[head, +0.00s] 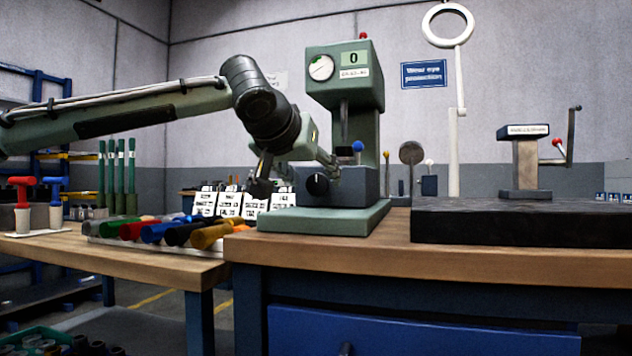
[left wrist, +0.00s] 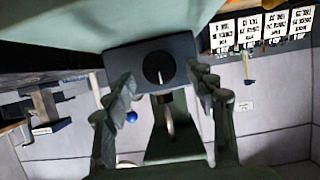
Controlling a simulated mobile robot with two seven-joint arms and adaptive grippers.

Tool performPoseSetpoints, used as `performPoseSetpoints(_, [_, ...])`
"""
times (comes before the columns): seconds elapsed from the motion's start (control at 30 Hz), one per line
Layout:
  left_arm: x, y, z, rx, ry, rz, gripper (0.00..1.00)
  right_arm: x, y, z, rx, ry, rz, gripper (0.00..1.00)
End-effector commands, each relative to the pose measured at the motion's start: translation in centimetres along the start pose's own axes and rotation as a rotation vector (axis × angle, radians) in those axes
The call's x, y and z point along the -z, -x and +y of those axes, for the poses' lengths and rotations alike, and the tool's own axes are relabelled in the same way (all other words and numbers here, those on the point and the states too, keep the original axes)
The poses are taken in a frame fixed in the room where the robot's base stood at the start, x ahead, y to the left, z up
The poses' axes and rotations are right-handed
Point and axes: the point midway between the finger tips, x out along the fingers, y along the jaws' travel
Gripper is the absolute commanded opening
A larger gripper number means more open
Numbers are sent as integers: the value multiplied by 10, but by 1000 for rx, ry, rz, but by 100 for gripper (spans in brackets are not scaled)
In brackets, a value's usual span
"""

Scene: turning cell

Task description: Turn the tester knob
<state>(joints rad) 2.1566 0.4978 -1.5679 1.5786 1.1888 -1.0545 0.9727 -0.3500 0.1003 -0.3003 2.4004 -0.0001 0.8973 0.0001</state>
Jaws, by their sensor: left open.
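The tester (head: 345,75) is a green machine with a round dial and a "0" display, standing on a green base plate at the bench's left end. Its black knob (head: 318,185) is on the front of a dark blue-grey block. In the left wrist view the round knob (left wrist: 158,68) carries a white pointer line and appears between my spread fingers. My left gripper (head: 297,174) is open in front of the block, one finger on each side of the knob. I see no clear contact with it. My right gripper is not in view.
Coloured-handled tools (head: 165,230) lie in a row on the lower bench at left. White label cards (head: 230,204) stand behind them. A dark slab (head: 520,222) with a cranked device (head: 526,165) occupies the right.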

Motion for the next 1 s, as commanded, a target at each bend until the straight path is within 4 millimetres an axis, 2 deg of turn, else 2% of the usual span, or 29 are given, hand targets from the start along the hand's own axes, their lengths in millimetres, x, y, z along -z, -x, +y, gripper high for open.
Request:
performPoseSetpoints(0.1, [0, -13, 0, 0, 0, 0, 56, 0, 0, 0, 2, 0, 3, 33])
performPoseSetpoints(0.2, [0, -18, 0, 0, -1, 1, 56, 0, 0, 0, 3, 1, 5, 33])
performPoseSetpoints(0.47, [0, -20, 0, -1, 0, 1, 56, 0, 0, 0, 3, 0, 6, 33])
performPoseSetpoints(0.87, [0, -20, 0, 0, 0, 1, 8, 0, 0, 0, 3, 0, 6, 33])
performPoseSetpoints(1.0, [1, -20, 0, 0, -4, 0, 8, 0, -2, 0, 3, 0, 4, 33])
